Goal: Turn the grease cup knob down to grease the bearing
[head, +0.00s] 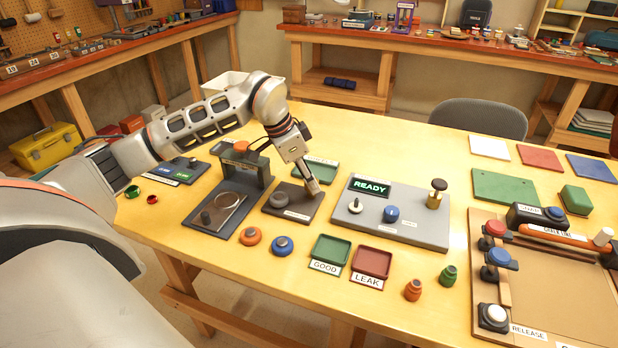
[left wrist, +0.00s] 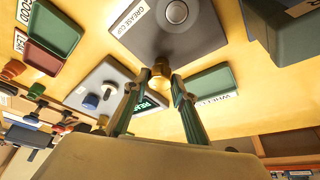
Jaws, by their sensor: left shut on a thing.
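The grease cup plate (head: 309,209) is a dark square on the yellow table, left of the READY panel. It carries a round grey part (head: 277,200), which also shows in the left wrist view (left wrist: 177,12) beside the label GREASE CUP. My left gripper (head: 314,188) points down at the right side of this plate. In the left wrist view its two fingers (left wrist: 163,78) close around a brass-coloured knob (left wrist: 160,67) at the plate's edge. My right gripper is not in view.
The grey READY panel (head: 360,229) with a blue knob (head: 391,213) stands close on the right. A dark stand (head: 217,212) is on the left, and a green tray (head: 322,168) lies behind. Green GOOD (head: 330,249) and red LEAK (head: 371,263) trays lie in front.

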